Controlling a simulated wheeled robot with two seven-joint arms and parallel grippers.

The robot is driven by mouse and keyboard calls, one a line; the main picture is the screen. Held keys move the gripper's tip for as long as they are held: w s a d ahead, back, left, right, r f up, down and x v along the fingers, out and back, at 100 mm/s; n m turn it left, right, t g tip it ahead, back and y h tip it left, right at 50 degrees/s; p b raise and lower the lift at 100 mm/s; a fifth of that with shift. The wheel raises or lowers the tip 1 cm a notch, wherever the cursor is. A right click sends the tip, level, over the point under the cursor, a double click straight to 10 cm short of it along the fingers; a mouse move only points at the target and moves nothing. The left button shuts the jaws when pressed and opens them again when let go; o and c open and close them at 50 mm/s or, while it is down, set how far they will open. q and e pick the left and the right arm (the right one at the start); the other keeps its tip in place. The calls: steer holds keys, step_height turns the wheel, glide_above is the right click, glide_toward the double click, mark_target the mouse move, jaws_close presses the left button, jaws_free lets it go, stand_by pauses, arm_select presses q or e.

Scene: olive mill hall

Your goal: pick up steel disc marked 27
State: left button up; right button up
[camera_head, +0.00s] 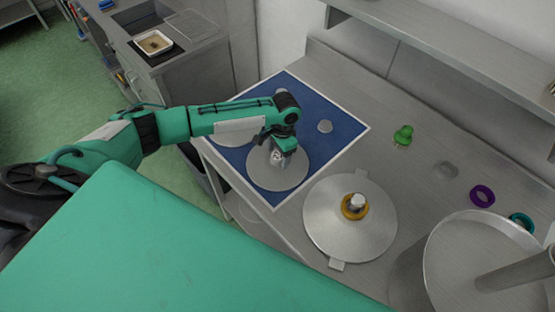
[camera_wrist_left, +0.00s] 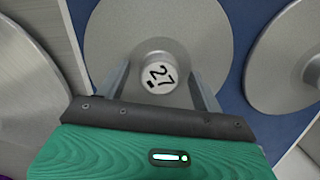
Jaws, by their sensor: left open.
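The steel disc marked 27 (camera_wrist_left: 118,42) lies flat on the blue mat (camera_head: 343,145). Its raised centre knob (camera_wrist_left: 157,73) carries the number 27 in the left wrist view. The disc also shows in the head view (camera_head: 293,180), partly hidden under my left gripper. My left gripper (camera_head: 277,157) is open and points down over the disc's knob. In the left wrist view its fingers (camera_wrist_left: 160,88) stand on either side of the knob; I cannot tell whether they touch it. My right gripper is not in view.
A round steel plate (camera_head: 325,225) with a yellow ring (camera_head: 354,207) stands right of the mat. A green object (camera_head: 403,135), a purple ring (camera_head: 482,196) and a teal ring (camera_head: 522,219) lie farther right. Another disc (camera_head: 232,133) lies behind my arm. A shelf (camera_head: 450,50) overhangs the back.

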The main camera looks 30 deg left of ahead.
arm_select(q)
steer(key=c, duration=1.4)
steer(key=shift+o, duration=0.2)
steer(key=shift+r, duration=0.15)
